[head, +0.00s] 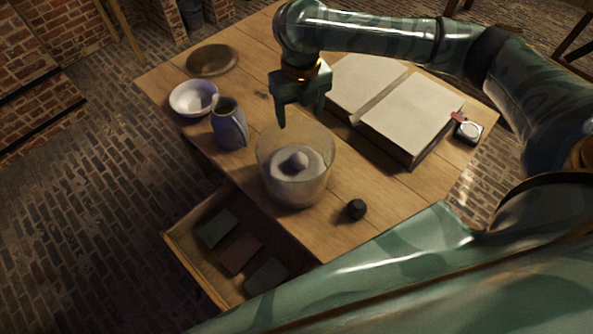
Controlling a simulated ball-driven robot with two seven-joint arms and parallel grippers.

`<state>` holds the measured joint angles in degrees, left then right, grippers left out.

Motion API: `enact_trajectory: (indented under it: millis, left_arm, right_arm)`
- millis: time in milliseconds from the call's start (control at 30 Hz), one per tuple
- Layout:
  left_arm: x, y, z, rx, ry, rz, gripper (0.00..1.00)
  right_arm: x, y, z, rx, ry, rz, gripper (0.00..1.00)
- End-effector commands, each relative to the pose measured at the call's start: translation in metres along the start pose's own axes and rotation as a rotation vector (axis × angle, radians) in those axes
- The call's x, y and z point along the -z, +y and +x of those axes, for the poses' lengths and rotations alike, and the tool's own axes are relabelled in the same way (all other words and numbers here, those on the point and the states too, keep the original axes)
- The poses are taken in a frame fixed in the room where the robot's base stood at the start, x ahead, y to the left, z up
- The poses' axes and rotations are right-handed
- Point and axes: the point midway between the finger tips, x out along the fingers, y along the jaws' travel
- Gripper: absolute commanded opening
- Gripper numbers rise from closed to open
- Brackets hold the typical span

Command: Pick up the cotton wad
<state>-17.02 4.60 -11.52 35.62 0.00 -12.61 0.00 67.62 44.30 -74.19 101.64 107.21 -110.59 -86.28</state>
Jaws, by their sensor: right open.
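A pale, whitish mass that looks like the cotton wad (314,164) sits inside a wide clear glass jar (319,190) near the table's front edge. A greyer lump shows at the middle of the mass; I cannot tell whether it is a separate piece. My right gripper (304,112) is open and empty, pointing down just above and behind the jar's back rim in the picture, apart from the mass. My left gripper is not in view.
A blue-grey jug (229,128), white bowl (192,98) and brown dish (212,60) stand left of the jar. A large open book (408,113) lies to the right. A black knob-like object (356,209) lies right of the jar. An open drawer (190,254) holds several dark flat pieces.

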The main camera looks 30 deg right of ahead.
Motion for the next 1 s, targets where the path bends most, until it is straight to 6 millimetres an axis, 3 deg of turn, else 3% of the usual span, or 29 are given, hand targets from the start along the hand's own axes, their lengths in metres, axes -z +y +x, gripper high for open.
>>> enact_trajectory:
  millis: [33,267,533,867,1000]
  left_arm:
    - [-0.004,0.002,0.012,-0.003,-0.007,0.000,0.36]
    - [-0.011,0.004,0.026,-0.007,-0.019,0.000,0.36]
    - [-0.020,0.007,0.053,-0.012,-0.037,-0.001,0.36]
    - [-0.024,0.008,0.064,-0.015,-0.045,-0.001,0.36]
    - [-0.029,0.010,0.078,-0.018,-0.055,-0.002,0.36]
  right_arm:
    - [-0.001,0.000,0.014,0.000,0.005,0.000,0.65]
    - [0.000,0.000,0.044,0.000,0.012,0.000,0.65]
    - [0.000,0.000,0.110,0.001,0.012,0.001,0.65]
    - [-0.001,0.000,0.137,0.000,0.009,0.000,0.65]
    - [-0.003,-0.001,0.161,0.000,0.011,0.000,0.65]
